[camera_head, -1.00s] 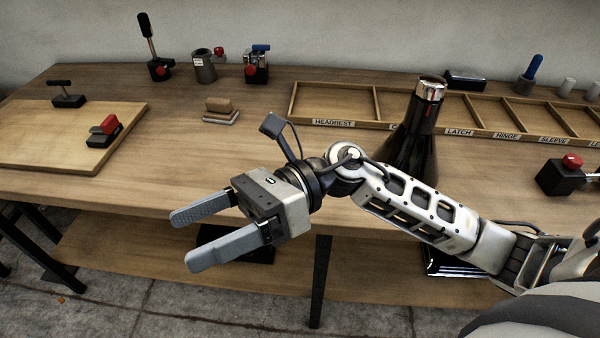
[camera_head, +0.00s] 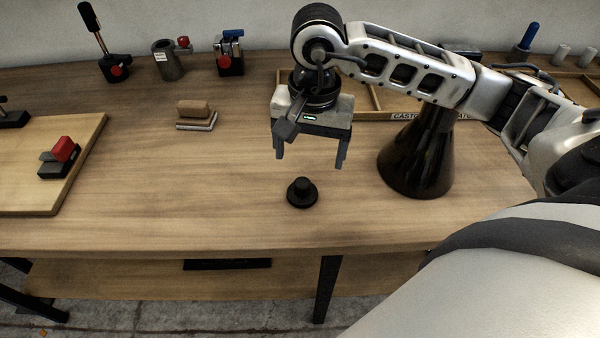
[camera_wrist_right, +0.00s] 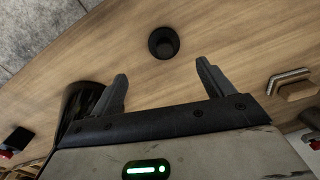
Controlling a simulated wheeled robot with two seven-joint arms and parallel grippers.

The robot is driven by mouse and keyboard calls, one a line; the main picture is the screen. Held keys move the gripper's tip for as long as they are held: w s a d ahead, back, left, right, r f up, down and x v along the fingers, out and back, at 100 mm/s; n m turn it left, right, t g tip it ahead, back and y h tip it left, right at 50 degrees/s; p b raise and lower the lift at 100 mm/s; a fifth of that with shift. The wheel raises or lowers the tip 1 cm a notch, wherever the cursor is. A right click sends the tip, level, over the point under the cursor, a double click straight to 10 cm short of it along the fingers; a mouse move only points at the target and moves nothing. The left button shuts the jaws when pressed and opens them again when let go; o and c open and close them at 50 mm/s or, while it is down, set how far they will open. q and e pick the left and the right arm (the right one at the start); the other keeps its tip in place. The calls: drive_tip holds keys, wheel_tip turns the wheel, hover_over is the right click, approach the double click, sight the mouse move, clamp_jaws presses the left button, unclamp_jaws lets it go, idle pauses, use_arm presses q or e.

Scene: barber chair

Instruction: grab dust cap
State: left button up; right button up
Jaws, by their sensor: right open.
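A small round black cap with a raised knob, which looks like the dust cap (camera_head: 301,192), lies on the wooden bench near its front edge. It also shows in the right wrist view (camera_wrist_right: 163,42), beyond the fingertips and between their lines. My right gripper (camera_head: 310,163) points down above the bench, just behind the cap. Its two fingers (camera_wrist_right: 160,78) are apart with nothing between them, and they do not touch the cap. My left gripper is not in view.
A dark cone-shaped stand (camera_head: 418,165) stands right of the cap, partly behind my arm. A labelled divided tray (camera_head: 375,117) lies behind. A sanding block (camera_head: 195,115) and a board with a red-topped clamp (camera_head: 60,157) are left. Bench around the cap is clear.

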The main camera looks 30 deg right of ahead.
sight(303, 183)
wheel_tip(303, 183, down, 4)
drive_tip(key=shift+a+f+b, duration=0.1)
drive_tip(key=shift+f+b, duration=0.15)
drive_tip(key=shift+b, duration=0.55)
drive_tip(key=shift+w+a+f+b, duration=0.1)
drive_tip(key=shift+f+b, duration=0.25)
drive_tip(key=shift+f, duration=0.55)
drive_tip(key=shift+w+a+f+b, duration=0.15)
drive_tip(key=shift+f+b, duration=0.25)
drive_tip(key=shift+f, duration=0.5)
drive_tip(key=shift+w+a+f+b, duration=0.1)
drive_tip(key=shift+f+b, duration=0.25)
drive_tip(key=shift+f, duration=0.55)
drive_tip(key=shift+r, duration=0.1)
drive_tip(key=c, duration=1.1)
